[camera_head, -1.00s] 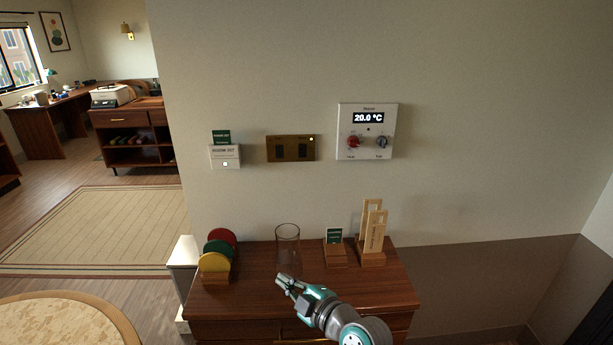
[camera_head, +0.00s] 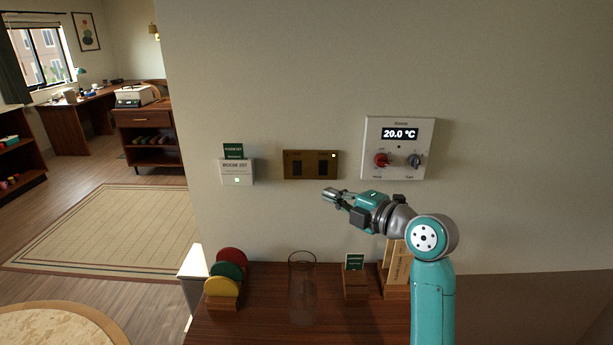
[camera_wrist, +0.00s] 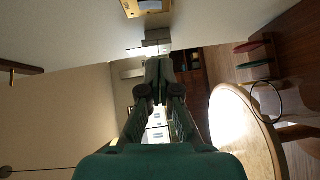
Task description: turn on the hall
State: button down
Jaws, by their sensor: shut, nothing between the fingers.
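The brass switch plate (camera_head: 311,164) is on the wall, with two dark rockers and a small lit light at its upper right. I cannot read which rocker is for the hall. Part of the plate shows at the top of the wrist view (camera_wrist: 146,7). My gripper (camera_head: 326,194) is shut and empty. It is just below the plate in the head view, pointing left, and appears apart from it. Its shut fingers also show in the wrist view (camera_wrist: 159,65).
A card holder (camera_head: 237,172) with a green card is left of the plate. A thermostat (camera_head: 399,148) reading 20.0 °C is to the right. Below, a wooden cabinet (camera_head: 262,325) holds coloured discs (camera_head: 229,270), a clear glass (camera_head: 302,285), a small card stand (camera_head: 355,278) and wooden tags (camera_head: 398,268).

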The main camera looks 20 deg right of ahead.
jog(key=shift+w, duration=0.1)
send_near(294, 174)
jog(key=w+a, duration=0.1)
jog(key=a, duration=0.3)
jog(key=w, duration=0.3)
jog(key=shift+w+d+f, duration=0.1)
jog(key=shift+w+d, duration=0.1)
jog(key=shift+d, duration=0.05)
jog(key=shift+w+d+f, duration=0.1)
jog(key=shift+w+d, duration=0.1)
jog(key=shift+w, duration=0.4)
jog(key=shift+w, duration=0.15)
jog(key=shift+f, duration=0.1)
